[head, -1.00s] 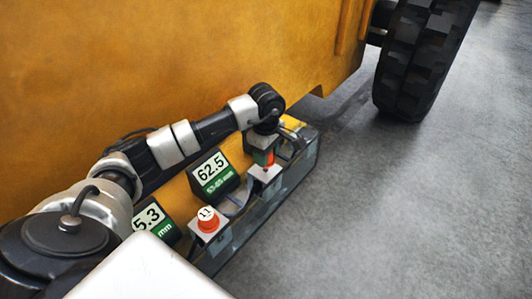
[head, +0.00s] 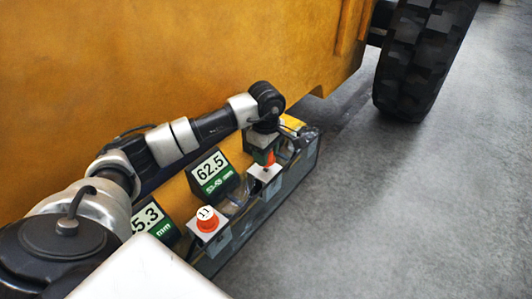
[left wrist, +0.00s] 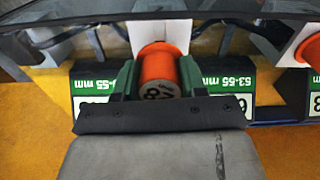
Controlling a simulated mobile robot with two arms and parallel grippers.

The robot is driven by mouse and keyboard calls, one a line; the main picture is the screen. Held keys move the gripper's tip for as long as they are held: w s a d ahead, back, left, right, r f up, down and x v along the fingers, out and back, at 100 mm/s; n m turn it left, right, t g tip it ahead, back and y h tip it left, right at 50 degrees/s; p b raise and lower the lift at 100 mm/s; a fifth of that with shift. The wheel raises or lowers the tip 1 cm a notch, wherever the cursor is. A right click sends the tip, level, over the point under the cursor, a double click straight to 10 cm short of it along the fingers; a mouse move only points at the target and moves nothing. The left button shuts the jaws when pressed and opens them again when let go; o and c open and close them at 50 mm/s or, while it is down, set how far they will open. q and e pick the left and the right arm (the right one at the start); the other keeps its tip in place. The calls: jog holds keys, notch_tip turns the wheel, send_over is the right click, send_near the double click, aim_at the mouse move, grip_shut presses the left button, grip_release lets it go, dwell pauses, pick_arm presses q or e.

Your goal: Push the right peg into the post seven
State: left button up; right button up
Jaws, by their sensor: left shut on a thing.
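My left gripper (head: 264,151) points down over a white post (head: 265,173) at the far end of the row. In the left wrist view its green fingers (left wrist: 159,75) are shut on an orange peg (left wrist: 158,64), one on each side. The peg has a dark marking on its pale end, too unclear to read surely. The held peg also shows red-orange under the gripper in the head view (head: 265,158), at the top of the post. I cannot tell how deep it sits. A second orange peg (head: 207,217), marked 11, stands upright on a nearer white block. My right gripper is not in view.
A sign reading 62.5 (head: 211,172) and another partly hidden sign (head: 150,223) stand behind the posts. The yellow machine wall (head: 150,70) rises close behind my arm. A large black tyre (head: 425,65) is at the upper right. Grey floor (head: 400,210) is clear at the right.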

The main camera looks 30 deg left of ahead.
pick_arm(q)
jog(key=shift+f+b, duration=1.8)
jog(key=shift+f, duration=0.2)
jog(key=o, duration=1)
notch_tip(320, 180, up, 11)
jog(key=shift+f+b, duration=0.1)
jog(key=shift+b, duration=1.05)
